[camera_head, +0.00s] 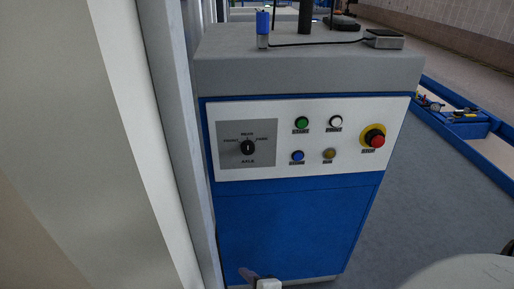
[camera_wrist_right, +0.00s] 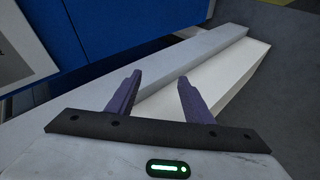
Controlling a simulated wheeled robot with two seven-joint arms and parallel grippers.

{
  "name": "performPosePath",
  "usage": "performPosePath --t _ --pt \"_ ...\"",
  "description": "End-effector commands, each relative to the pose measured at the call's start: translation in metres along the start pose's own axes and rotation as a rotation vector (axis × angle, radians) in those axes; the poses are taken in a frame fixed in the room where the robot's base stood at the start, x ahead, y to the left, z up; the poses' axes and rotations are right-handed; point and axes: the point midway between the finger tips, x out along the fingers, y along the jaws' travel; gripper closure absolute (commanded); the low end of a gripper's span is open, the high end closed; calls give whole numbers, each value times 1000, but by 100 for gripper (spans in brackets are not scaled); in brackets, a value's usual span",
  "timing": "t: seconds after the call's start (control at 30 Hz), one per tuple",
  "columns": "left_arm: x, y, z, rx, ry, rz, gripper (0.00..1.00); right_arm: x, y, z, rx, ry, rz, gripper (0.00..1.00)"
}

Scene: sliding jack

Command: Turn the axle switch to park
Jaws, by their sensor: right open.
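The axle switch (camera_head: 248,147) is a small black round knob on a grey square plate at the left of the cabinet's white control panel (camera_head: 300,170). Labels front, rear and park sit around its upper side, with park at upper right. Its light mark looks about upright, towards rear. My right gripper (camera_wrist_right: 158,78) is open, with two purple fingers apart and nothing seen between them but background. A purple finger and a white part show at the bottom edge of the head view, well below the switch. My left gripper is not seen.
Green (camera_head: 302,123), white (camera_head: 335,122), blue (camera_head: 297,156) and amber (camera_head: 329,154) buttons and a red stop button (camera_head: 377,141) lie right of the switch. A pale post (camera_head: 135,130) stands close at the left. Grey floor is open at the right, before a blue rail (camera_head: 480,165).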

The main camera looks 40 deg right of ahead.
Motion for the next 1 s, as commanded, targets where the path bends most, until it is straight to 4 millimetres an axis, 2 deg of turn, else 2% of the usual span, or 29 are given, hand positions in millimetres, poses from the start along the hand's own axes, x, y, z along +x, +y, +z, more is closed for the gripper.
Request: performPosePath --t 0.03,0.13,0.2,0.3,0.33,0.4,0.57,1.0 --pt "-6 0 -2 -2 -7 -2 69 -1 46 -9 -187 -46 97 53" --pt "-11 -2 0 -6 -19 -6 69 -10 121 -17 -533 -193 268 53" --pt "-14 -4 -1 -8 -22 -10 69 -23 168 -23 -723 -312 368 53" --pt "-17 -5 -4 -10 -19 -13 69 -45 220 -31 -913 -471 472 53" --pt "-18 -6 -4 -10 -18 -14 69 -50 231 -34 -953 -510 493 53" --pt "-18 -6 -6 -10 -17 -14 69 -62 250 -37 -1021 -585 530 53" --pt "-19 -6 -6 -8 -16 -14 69 -68 271 -39 -1079 -655 559 53" --pt "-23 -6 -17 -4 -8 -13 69 -17 323 -23 -1078 -652 560 53"
